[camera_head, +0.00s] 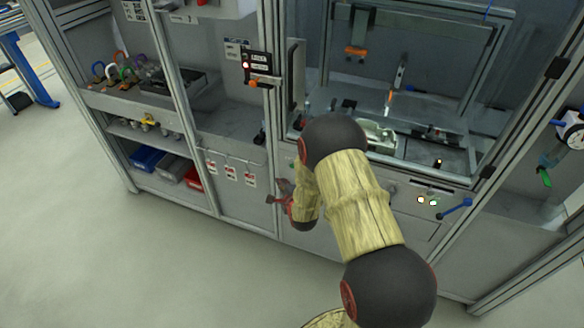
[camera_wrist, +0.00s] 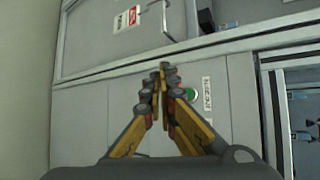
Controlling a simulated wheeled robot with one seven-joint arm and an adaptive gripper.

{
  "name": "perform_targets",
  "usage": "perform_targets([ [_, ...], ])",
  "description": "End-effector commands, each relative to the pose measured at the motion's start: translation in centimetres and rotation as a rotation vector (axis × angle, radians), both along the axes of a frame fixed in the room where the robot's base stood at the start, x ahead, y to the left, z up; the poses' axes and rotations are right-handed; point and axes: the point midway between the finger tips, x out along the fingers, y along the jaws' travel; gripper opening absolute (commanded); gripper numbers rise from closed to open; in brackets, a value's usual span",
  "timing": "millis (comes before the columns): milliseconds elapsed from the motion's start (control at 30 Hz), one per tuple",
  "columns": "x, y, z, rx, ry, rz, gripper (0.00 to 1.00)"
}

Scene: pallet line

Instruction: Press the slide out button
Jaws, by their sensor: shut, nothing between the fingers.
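A round green button (camera_wrist: 190,93) sits on the grey front panel in the wrist view, with a white label (camera_wrist: 207,93) beside it. The label's small sideways text is too blurred to read, so I cannot tell whether this is the slide out button. My gripper (camera_wrist: 162,72) is shut and empty, its fingertips just left of the green button and partly in front of it. I cannot tell whether they touch the panel.
Red-marked tags (camera_head: 230,173) hang left of my gripper. The floor (camera_head: 150,260) in front is clear.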

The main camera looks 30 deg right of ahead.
Motion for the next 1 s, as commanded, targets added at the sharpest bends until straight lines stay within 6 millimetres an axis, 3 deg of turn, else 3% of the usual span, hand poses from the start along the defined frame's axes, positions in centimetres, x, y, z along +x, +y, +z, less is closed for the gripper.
perform_targets([
  [400,3.1,-4.0,-0.1,-0.001,-0.002,-0.001,0.00],
  [1000,3.7,-4.7,0.1,-0.001,-0.001,0.001,0.00],
])
